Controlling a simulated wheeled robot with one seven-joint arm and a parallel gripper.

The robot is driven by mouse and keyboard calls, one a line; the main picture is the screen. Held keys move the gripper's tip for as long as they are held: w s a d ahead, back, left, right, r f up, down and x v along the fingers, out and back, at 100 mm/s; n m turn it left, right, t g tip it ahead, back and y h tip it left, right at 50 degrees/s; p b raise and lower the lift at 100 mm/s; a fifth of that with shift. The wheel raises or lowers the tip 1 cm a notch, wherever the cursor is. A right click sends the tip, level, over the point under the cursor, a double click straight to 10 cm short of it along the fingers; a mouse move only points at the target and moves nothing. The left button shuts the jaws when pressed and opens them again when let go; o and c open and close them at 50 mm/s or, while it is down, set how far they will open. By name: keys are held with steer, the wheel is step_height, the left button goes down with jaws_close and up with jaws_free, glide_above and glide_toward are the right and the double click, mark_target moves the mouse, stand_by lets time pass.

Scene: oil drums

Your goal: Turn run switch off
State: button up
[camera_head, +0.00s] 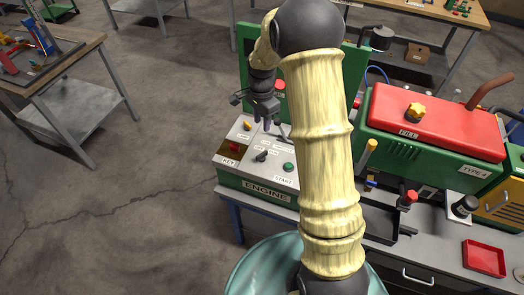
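The engine control box (257,188) is green with a grey sloped top and sits on the bench, labelled ENGINE, KEY and START. Its top carries a black switch (262,156), a red key switch (234,147), a yellow knob (247,125) and a green start button (289,167). A dark lever shows near its back right. The small labels are too blurred to tell which control is the run switch. My gripper (264,121) points down above the back of the panel, behind the black switch. Its two fingertips look apart, with nothing seen between them. My arm hides the panel's right side.
A green and red engine housing (430,125) with a yellow cap stands to the right on the bench (445,235). A red tray (484,258) lies at the front right. A green upright panel stands behind my gripper. Open floor lies to the left, before another table (65,60).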

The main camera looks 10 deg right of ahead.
mark_target(262, 153)
step_height(262, 153, down, 16)
steer(key=p, duration=0.4)
steer(key=shift+f+p, duration=0.2)
steer(key=shift+p, duration=0.15)
jaws_close()
